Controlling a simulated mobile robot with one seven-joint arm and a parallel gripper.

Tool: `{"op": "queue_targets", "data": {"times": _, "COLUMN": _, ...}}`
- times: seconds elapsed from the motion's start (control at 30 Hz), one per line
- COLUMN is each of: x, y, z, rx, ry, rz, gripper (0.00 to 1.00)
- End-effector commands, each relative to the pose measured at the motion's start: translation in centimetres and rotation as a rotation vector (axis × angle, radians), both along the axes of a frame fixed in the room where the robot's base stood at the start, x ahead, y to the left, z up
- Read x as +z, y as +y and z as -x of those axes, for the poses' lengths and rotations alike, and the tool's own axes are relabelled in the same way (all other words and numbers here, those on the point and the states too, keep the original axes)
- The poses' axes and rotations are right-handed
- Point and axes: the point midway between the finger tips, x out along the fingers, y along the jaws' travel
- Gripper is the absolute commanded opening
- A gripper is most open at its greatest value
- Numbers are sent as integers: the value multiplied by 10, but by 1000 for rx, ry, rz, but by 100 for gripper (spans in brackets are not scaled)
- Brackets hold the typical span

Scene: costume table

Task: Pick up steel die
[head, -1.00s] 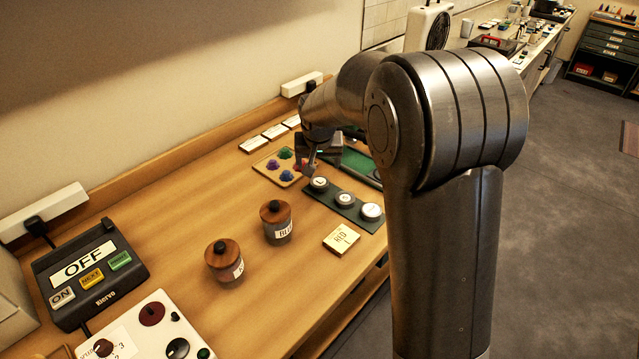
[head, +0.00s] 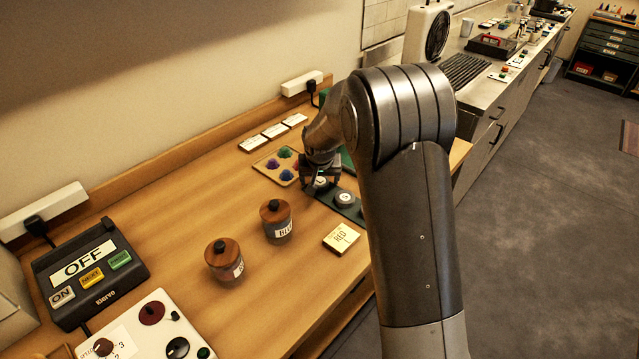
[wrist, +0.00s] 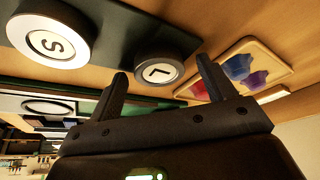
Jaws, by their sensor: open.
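Round steel discs with white lettered tops stand in a row on a dark strip (head: 358,213); they look like the dies, but I cannot tell which one the task means. The disc marked L (wrist: 158,70) shows between my fingertips in the wrist view; in the head view it is partly covered by my gripper (head: 320,174). The disc marked S (wrist: 50,42) stands beside it, also in the head view (head: 345,198). My gripper (wrist: 162,68) is open and empty, close above the L disc. My arm hides the far end of the strip.
A wooden tray (head: 261,165) with coloured pieces is just left of my gripper. Two wood-lidded jars (head: 276,221) and a RED card (head: 341,240) stand nearer. A switch box (head: 95,270) is at left. Bare tabletop lies between.

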Motion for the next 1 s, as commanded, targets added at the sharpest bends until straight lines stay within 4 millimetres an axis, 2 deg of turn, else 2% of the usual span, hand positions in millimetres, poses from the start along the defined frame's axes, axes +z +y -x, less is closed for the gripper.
{"op": "queue_targets", "data": {"times": 0.1, "x": 0, "y": 0, "z": 0, "rx": 0, "ry": 0, "rz": 0, "gripper": 75}}
{"op": "queue_targets", "data": {"times": 0.8, "x": 0, "y": 0, "z": 0, "rx": 0, "ry": 0, "rz": 0, "gripper": 18}}
{"op": "queue_targets", "data": {"times": 1.0, "x": 1, "y": 0, "z": 0, "rx": 0, "ry": -1, "rz": 0, "gripper": 18}}
